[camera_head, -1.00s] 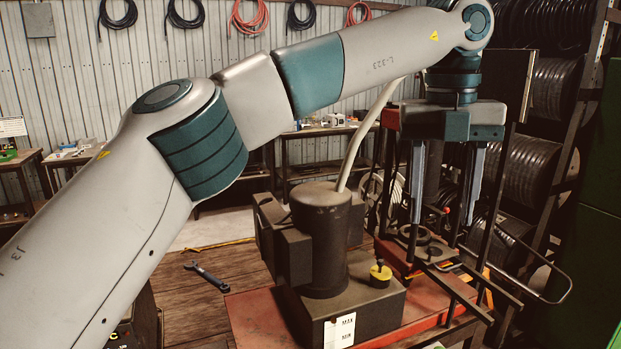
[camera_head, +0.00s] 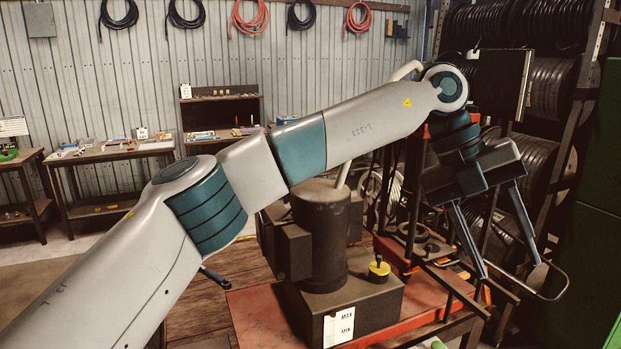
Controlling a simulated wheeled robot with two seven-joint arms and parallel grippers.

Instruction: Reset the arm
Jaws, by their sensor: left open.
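My left arm reaches in from the lower left and crosses the picture to the right. My left gripper (camera_head: 508,275) hangs at its end, tilted, with its two long fingers pointing down and to the right. The gripper is in front of and to the right of the hose crimper (camera_head: 322,245), a dark machine with an upright cylinder on a red base plate (camera_head: 255,318). A yellow-topped knob (camera_head: 379,268) sits on the machine's block. My right gripper is not in view.
A dark rack with hose reels (camera_head: 555,95) stands close behind the gripper at the right. A green cabinet (camera_head: 590,240) fills the right edge. A wrench (camera_head: 216,278) lies on the wooden boards, partly hidden by my arm. Tables (camera_head: 110,155) stand along the back wall.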

